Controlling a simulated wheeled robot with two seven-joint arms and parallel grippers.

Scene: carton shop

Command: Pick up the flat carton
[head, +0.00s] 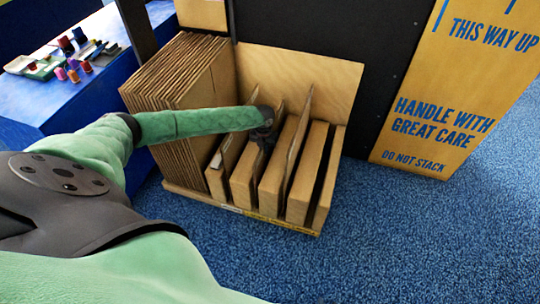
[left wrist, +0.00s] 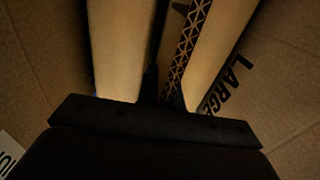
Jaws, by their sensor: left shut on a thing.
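My left gripper (head: 264,136) reaches down among the upright cardboard pieces in the wooden rack. In the left wrist view, the gripper (left wrist: 163,92) is shut on a flat carton (left wrist: 185,48), seen as a thin strip with a zigzag corrugated edge. The carton stands upright between two plain tan dividers (left wrist: 119,48). In the head view my gripper and wrist largely hide it. I cannot tell whether it is lifted off the rack floor. My right gripper is not in view.
The rack (head: 325,80) has a tall tan back. A dense stack of folded cartons (head: 165,85) fills its left side, and a thin carton (head: 299,140) stands to the right. A blue table (head: 40,95) with small items is at left. Blue carpet (head: 400,240) is clear at right.

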